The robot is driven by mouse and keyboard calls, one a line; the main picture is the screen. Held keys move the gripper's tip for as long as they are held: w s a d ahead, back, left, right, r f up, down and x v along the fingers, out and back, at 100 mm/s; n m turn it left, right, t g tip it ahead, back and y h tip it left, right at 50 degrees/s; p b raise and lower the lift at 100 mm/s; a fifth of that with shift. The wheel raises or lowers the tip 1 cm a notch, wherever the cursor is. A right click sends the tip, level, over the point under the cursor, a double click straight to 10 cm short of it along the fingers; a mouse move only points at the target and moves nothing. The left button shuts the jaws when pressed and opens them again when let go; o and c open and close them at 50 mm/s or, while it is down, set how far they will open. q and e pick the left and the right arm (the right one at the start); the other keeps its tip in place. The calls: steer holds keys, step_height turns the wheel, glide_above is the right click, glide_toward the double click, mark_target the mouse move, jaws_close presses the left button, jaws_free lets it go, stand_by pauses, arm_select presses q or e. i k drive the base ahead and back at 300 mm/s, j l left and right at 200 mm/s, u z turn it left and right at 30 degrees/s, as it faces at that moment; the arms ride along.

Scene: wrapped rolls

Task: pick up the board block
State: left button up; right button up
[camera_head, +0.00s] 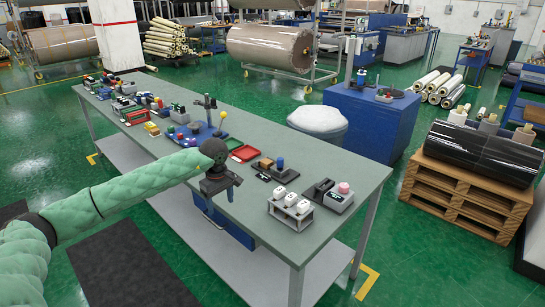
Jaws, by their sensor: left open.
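My left arm comes in from the left in a green padded sleeve, and its dark gripper (221,196) is over the table's near long edge. The gripper is open, and I see nothing held in it. The board block cannot be told for sure at this size. A small tan block (264,163) on a dark base lies on the table just right of the gripper, apart from it. A yellowish block (152,128) lies farther left, near several small items. My right gripper is not in view.
The long grey-green table (262,220) holds a white rack (290,209), a grey box with a pink knob (339,197), a dark tool (318,189), a red tray (244,153) and a blue stand (199,134).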

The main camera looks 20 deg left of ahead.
mark_target(266, 162)
steer(key=i, duration=1.35)
